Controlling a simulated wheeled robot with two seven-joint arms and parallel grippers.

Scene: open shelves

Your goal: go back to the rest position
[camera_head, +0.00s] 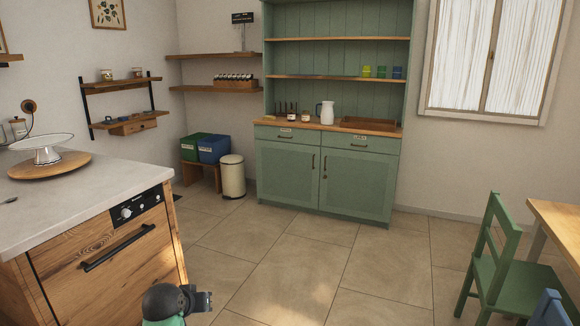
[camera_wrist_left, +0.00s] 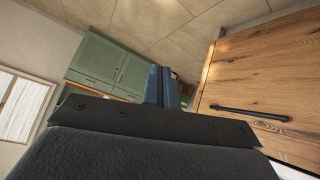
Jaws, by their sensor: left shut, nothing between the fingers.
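My left gripper (camera_head: 207,301) shows at the bottom edge of the head view, in front of the wooden oven cabinet and low over the tiled floor. It is shut and empty. In the left wrist view its fingers (camera_wrist_left: 162,86) stand together in the middle, beyond the dark wrist part. It is apart from the counter and the furniture. My right gripper is in neither view.
The white counter (camera_head: 85,185) with its wooden front (camera_head: 105,255) is close on the left. A green cupboard (camera_head: 325,178) stands at the back, beside a bin (camera_head: 232,177). A green chair (camera_head: 497,262) and wooden table (camera_head: 558,217) are right. The middle floor (camera_head: 300,260) is clear.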

